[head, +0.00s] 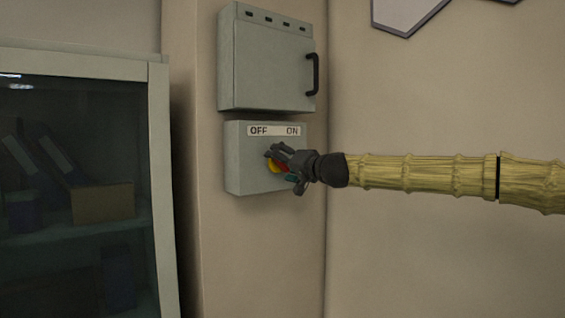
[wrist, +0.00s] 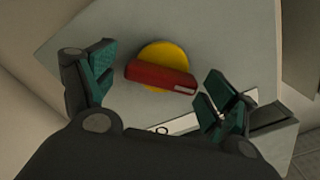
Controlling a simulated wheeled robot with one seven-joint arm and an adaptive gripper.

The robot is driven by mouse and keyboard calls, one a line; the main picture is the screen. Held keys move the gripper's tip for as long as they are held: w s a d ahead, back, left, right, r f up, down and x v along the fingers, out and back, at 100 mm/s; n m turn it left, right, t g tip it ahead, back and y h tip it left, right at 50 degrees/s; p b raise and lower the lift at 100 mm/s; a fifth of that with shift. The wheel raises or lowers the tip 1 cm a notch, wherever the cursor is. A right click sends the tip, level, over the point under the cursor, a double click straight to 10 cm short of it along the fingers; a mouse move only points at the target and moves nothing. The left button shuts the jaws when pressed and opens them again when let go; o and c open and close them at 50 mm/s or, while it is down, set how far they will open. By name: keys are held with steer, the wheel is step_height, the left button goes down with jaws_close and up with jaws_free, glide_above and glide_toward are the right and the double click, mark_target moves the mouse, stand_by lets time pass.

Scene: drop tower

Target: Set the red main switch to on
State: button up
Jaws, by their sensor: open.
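The red main switch (wrist: 160,76) is a red bar handle with a white mark at one end, on a round yellow disc (wrist: 165,52). It sits on the front of a grey switch box (head: 245,172) whose label reads OFF at left and ON at right. My gripper (wrist: 158,83) is open, with one finger on each side of the handle and visible gaps between. In the wrist view the marked end points right; comparing views, this seems to be the OFF side. In the head view my gripper (head: 277,155) hides much of the switch (head: 284,167).
A closed grey cabinet (head: 265,62) with a black handle is on the wall just above the switch box. A glass-fronted case (head: 158,180) with boxes on shelves stands at left. The wall at right is bare around my arm.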

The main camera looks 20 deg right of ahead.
steer(key=shift+w, duration=0.25)
steer(key=c, duration=1)
